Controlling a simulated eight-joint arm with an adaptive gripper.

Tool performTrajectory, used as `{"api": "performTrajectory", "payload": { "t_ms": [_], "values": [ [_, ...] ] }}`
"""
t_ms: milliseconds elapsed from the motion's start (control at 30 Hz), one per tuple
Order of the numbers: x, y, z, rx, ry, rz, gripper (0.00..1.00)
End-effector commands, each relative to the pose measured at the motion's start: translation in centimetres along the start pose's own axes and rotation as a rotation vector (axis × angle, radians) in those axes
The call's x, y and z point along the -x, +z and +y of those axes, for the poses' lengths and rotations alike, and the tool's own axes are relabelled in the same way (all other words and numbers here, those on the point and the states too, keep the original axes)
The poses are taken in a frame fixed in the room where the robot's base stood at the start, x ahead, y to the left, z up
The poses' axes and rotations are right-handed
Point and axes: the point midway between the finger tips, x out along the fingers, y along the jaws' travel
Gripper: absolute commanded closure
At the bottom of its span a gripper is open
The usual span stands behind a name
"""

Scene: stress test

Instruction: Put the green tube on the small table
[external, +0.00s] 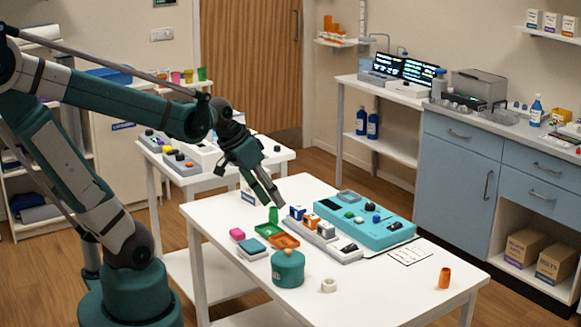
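The gap between the fingers is too small to judge, and no held object shows. A second white table (277,155) stands behind, partly hidden by my arm; which one is the small table is not clear.
The table's front right is mostly clear.

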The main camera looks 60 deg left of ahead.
Motion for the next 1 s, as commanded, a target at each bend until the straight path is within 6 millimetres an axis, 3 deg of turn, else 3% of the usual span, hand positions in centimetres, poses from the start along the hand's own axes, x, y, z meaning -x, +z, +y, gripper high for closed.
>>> {"api": "performTrajectory", "payload": {
  "t_ms": [500, 933, 1000],
  "values": [
    [4.1, 1.4, 3.0, 0.018, -0.107, 0.097, 0.68],
    [4.6, 1.4, 3.2, 0.022, -0.117, 0.113, 0.68],
    [4.5, 1.4, 3.2, 0.022, -0.117, 0.113, 0.74]
  ]
}}
